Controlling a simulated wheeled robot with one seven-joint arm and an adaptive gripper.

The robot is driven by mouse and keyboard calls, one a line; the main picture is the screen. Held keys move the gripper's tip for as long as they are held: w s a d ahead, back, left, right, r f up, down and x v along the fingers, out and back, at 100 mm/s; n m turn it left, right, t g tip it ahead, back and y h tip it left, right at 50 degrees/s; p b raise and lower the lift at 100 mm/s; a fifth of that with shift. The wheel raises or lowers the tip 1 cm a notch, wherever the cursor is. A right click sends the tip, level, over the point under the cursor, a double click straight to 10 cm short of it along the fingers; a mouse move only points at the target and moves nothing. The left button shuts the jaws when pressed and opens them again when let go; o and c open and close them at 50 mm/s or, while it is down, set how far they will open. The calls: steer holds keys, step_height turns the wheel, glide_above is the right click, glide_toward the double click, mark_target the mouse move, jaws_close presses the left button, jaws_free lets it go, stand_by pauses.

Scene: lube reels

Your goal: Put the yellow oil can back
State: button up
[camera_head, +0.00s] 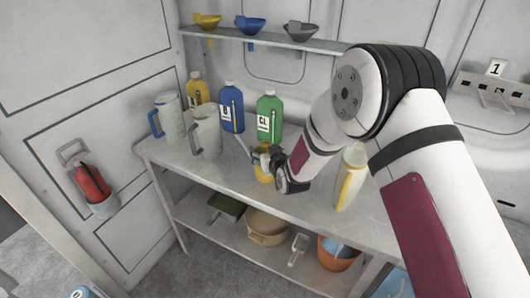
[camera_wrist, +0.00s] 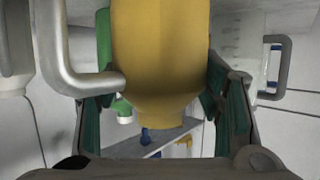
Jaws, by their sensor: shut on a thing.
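The yellow oil can (camera_head: 264,174) is at the bench's front middle, partly hidden by my gripper (camera_head: 270,158). My gripper is shut on it, with a thin pale spout rising to the left. In the wrist view the can's yellow body (camera_wrist: 160,55) fills the upper middle between the two dark green finger pads, and a curved grey metal tube (camera_wrist: 75,82) passes at its left. I cannot tell whether the can's base touches the worktop.
The workbench (camera_head: 225,178) holds two jugs, yellow, blue (camera_head: 231,107) and green (camera_head: 269,117) bottles along the back, and a yellow-striped jug (camera_head: 350,178) to the right of my gripper. Funnels stand on the shelf (camera_head: 270,42) above. The bench's front left is clear.

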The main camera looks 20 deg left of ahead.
steer(key=shift+f, duration=0.25)
steer(key=o, duration=1.4)
steer(key=shift+c, duration=0.2)
steer(key=shift+r, duration=0.25)
steer(key=v, duration=1.2)
